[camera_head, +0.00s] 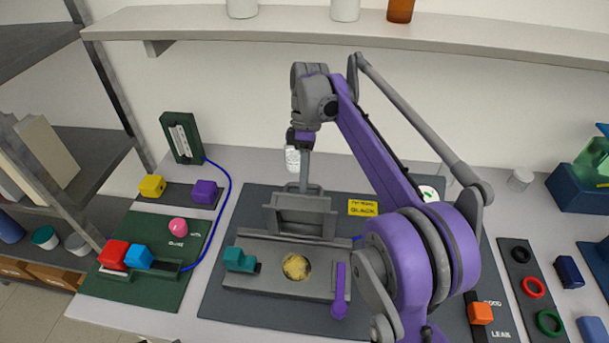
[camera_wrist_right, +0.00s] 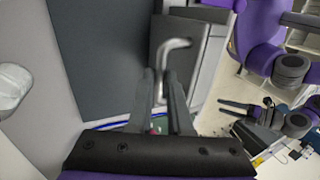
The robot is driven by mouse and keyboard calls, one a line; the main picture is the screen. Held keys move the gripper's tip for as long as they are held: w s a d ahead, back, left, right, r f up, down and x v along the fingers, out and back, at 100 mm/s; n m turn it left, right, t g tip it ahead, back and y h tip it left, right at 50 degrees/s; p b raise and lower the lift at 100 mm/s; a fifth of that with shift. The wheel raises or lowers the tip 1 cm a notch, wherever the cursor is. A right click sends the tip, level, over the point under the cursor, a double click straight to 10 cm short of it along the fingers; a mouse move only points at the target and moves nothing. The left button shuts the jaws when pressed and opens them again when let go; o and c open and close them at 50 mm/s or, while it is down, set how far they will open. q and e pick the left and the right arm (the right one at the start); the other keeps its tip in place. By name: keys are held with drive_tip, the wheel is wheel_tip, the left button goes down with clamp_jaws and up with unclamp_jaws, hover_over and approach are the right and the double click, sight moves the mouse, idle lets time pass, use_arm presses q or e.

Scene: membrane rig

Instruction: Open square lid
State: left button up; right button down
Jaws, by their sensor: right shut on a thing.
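The grey square lid (camera_head: 301,222) is tilted up steeply at the back of the grey rig plate (camera_head: 262,281) in the head view. My right gripper (camera_head: 304,180) comes down from above and is shut on the lid's handle (camera_wrist_right: 174,46), a bent grey bar seen between the fingers in the right wrist view. In front of the lid, a round opening with a yellowish disc (camera_head: 296,266) shows in the plate. A teal block (camera_head: 240,260) sits left of it and a purple lever (camera_head: 339,291) right of it. My left gripper is out of the head view; dark parts at the right wrist view's edge are unclear.
My right arm hides part of the table's right side. A green panel (camera_head: 140,285) with red and blue blocks lies at the left. A yellow label (camera_head: 362,208) lies behind the rig. Several rings (camera_head: 533,288) lie at the right. A shelf (camera_head: 450,38) crosses above.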

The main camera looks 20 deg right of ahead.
drive_tip(key=shift+w+d+f, duration=0.3)
drive_tip(key=shift+w+f, duration=0.05)
drive_tip(key=shift+w, duration=0.05)
drive_tip(key=c, duration=1)
unclamp_jaws()
drive_tip(key=shift+w+d, duration=0.1)
drive_tip(key=shift+w, duration=0.05)
drive_tip(key=shift+o, duration=0.8)
drive_tip(key=shift+w+d+f, duration=0.2)
drive_tip(key=shift+w, duration=0.15)
drive_tip(key=shift+s+a+r, duration=0.15)
drive_tip(key=shift+s, duration=0.05)
drive_tip(key=shift+a, duration=0.1)
